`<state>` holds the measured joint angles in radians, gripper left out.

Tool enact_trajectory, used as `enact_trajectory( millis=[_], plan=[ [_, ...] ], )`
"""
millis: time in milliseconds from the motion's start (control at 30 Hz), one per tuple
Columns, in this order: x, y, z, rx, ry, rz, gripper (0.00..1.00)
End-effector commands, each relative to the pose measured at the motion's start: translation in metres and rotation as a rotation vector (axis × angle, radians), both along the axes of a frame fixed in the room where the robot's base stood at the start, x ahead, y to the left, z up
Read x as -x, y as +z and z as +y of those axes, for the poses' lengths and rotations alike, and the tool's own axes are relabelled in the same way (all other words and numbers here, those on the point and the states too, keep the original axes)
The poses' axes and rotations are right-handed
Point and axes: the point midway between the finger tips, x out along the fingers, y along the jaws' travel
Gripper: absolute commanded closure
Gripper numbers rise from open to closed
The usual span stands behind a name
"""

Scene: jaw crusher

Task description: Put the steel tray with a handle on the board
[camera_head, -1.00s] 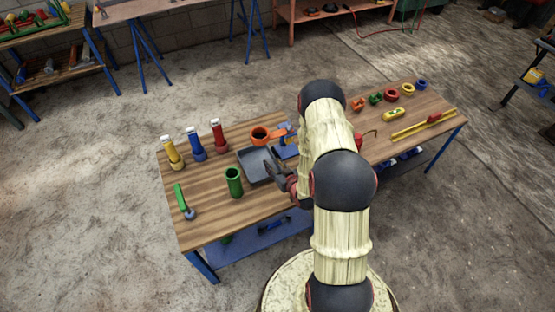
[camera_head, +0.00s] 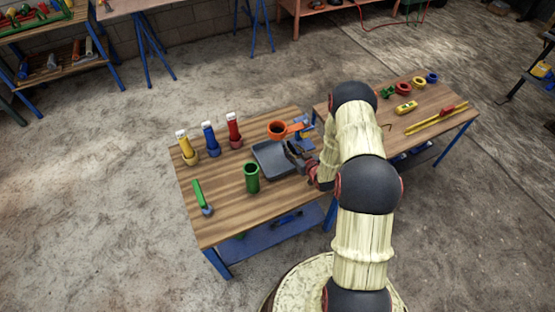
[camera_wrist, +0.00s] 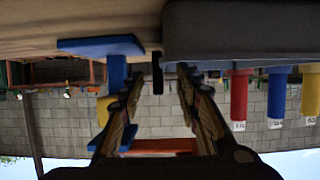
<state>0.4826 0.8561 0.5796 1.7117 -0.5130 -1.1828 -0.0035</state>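The steel tray (camera_head: 270,160) is a dark grey shallow tray lying on the wooden table, left of my gripper (camera_head: 294,152). In the wrist view, which is upside down, the tray (camera_wrist: 240,32) fills the upper right. Its narrow dark handle (camera_wrist: 157,72) hangs between the two fingertips of my gripper (camera_wrist: 160,74). The fingers are apart, with visible gaps on both sides of the handle. A blue piece (camera_head: 305,137) is behind my gripper, partly hidden; it also shows in the wrist view (camera_wrist: 100,45). I cannot tell which thing is the board.
A green cylinder (camera_head: 251,178) stands close in front of the tray. Yellow (camera_head: 186,149), blue (camera_head: 210,140) and red (camera_head: 234,131) bottle-like items stand behind left. An orange cup (camera_head: 277,130) is behind the tray. A green-handled tool (camera_head: 200,198) lies at left.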

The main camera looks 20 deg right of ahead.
Motion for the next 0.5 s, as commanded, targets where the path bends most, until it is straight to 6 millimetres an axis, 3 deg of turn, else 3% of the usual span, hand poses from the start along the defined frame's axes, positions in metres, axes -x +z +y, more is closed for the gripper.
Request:
enact_trajectory(
  millis=[200,500],
  plan=[
    [-0.020,-0.009,0.001,0.000,0.001,0.000,0.67],
    [-0.021,-0.009,0.001,0.000,0.000,0.000,0.70]
  ],
)
